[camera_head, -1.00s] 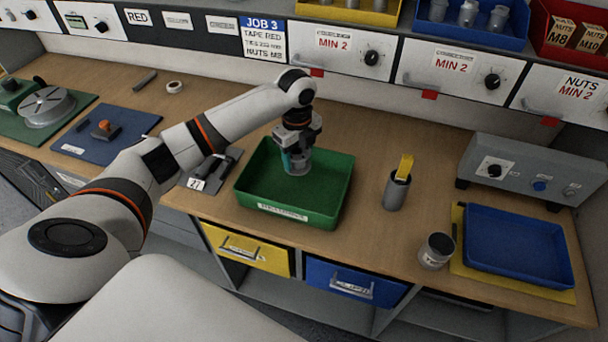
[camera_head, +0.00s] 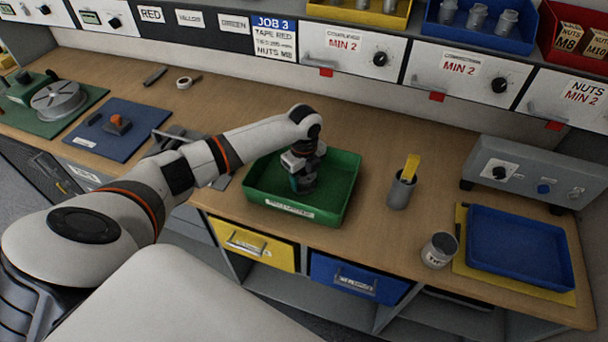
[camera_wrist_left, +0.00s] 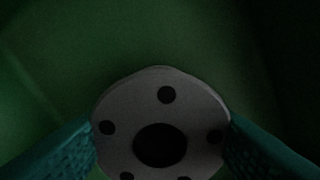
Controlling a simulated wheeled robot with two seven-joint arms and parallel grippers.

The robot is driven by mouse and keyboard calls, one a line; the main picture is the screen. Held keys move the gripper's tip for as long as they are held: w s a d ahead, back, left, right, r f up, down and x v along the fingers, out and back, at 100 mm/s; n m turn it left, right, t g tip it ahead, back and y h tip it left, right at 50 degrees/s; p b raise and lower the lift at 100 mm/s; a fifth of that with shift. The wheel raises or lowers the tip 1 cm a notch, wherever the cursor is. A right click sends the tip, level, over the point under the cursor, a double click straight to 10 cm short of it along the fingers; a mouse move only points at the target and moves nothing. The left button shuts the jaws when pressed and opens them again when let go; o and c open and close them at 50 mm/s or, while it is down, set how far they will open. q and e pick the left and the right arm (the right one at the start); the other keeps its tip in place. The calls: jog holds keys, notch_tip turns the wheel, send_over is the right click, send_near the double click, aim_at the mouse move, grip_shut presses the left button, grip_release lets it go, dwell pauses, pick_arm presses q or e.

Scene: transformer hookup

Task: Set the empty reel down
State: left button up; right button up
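The empty reel (camera_wrist_left: 190,115) is a pale grey disc with a large dark centre hole and several smaller holes around it. In the left wrist view it sits between the two teal fingers of my left gripper, which touch its sides. In the head view my left gripper (camera_head: 303,185) points down inside the green tray (camera_head: 342,182), low near its floor; the reel is mostly hidden there. I cannot tell whether the reel touches the tray floor. My right gripper is not in view.
A grey cup with a yellow item (camera_head: 400,190) stands right of the tray, then a small can (camera_head: 439,250) and a blue tray (camera_head: 515,245). A grey box (camera_head: 530,175) stands behind. Another reel (camera_head: 59,100) is on the green mat at far left.

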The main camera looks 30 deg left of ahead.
pick_arm(q)
jog(key=o, duration=0.4)
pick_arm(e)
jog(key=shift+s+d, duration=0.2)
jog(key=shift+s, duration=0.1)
pick_arm(q)
notch_tip(320, 180, up, 12)
jog(key=b, duration=0.1)
jog(key=shift+r, duration=0.15)
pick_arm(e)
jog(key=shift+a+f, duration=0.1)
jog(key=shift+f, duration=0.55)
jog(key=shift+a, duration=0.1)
